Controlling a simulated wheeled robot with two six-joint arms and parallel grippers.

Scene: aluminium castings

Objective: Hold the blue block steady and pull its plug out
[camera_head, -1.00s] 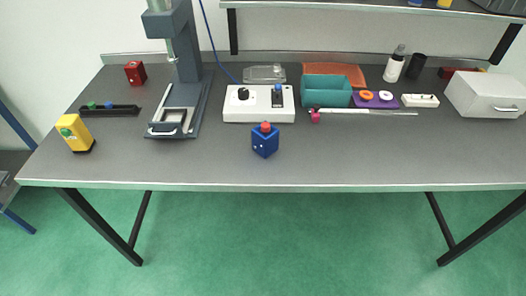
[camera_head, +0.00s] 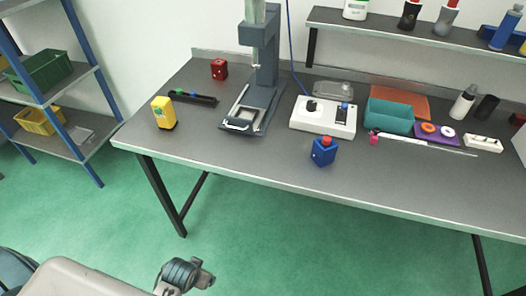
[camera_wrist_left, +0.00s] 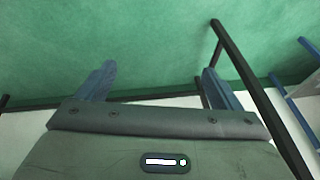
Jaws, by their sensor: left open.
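The blue block (camera_head: 322,156) stands on the grey table near its front edge, right of the middle in the head view. Its red plug (camera_head: 327,140) sticks up from its top. My left gripper (camera_wrist_left: 160,82) shows in the left wrist view with its two fingers wide apart and nothing between them. Part of my left arm shows at the bottom of the head view, below the table's front edge and well away from the block. My right gripper is not in view.
On the table (camera_head: 265,155), a white control box (camera_head: 323,127) stands behind the block and a dark press (camera_head: 262,75) stands to the left. A teal bin (camera_head: 388,117) is to the right.

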